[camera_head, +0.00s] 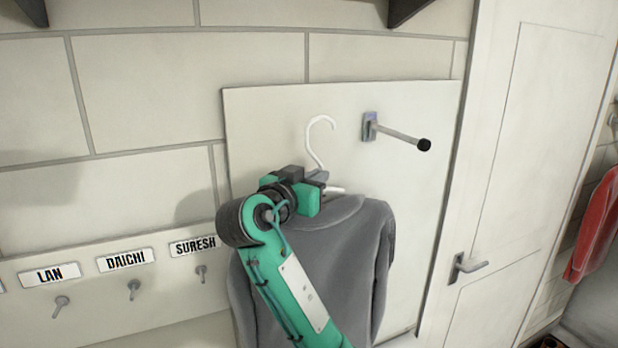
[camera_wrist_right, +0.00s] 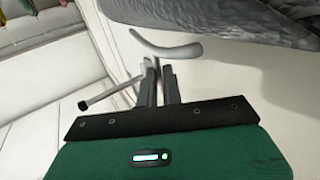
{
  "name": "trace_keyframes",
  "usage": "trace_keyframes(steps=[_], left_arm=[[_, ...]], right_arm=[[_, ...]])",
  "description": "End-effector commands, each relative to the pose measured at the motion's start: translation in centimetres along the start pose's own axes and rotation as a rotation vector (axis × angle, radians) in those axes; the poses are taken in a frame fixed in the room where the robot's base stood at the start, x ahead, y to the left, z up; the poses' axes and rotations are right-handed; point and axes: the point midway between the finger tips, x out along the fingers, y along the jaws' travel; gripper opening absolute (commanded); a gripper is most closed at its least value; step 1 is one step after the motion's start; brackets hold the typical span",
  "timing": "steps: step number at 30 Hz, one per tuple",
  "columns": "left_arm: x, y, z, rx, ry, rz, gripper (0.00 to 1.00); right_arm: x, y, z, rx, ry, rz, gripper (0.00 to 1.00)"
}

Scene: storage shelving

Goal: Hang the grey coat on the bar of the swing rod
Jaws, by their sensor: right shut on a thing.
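The grey coat (camera_head: 350,250) hangs on a white hanger (camera_head: 318,140) in front of a pale wall panel. My right gripper (camera_head: 322,182) is shut on the hanger just below its hook, above the coat's collar. The swing rod (camera_head: 397,135) juts from a bracket on the panel, to the right of the hook, and ends in a black tip. The hook is apart from the rod in the picture. In the right wrist view, the closed fingers (camera_wrist_right: 158,72) are by the white hanger (camera_wrist_right: 165,50), with the coat (camera_wrist_right: 230,15) above and a rod (camera_wrist_right: 112,92) at left. My left gripper is out of view.
A name board (camera_head: 100,285) with small pegs runs along the lower left wall. A white door (camera_head: 510,180) with a lever handle (camera_head: 468,265) stands to the right. A red garment (camera_head: 597,225) hangs at the far right. Dark brackets (camera_head: 408,10) show above.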

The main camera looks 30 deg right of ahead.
Motion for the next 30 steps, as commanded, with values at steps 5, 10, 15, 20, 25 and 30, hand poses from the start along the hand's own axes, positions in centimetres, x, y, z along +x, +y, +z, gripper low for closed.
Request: trace_keyframes(steps=[5,10,15,20,25,30], left_arm=[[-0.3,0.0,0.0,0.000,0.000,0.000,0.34],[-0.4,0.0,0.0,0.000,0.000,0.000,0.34],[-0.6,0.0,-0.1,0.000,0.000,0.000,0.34],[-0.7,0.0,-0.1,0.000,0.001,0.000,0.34],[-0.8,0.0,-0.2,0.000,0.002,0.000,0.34],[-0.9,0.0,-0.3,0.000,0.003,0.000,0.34]], right_arm=[[1.1,0.8,-0.2,0.002,0.004,0.001,0.00],[2.1,1.5,-0.2,0.001,0.004,0.002,0.00],[3.1,2.2,-0.2,0.001,0.004,0.002,0.00],[4.1,2.9,-0.3,0.001,0.004,0.002,0.00],[5.1,3.5,-0.2,0.000,0.004,0.001,0.00],[6.1,4.2,-0.2,0.001,0.004,0.001,0.00]])
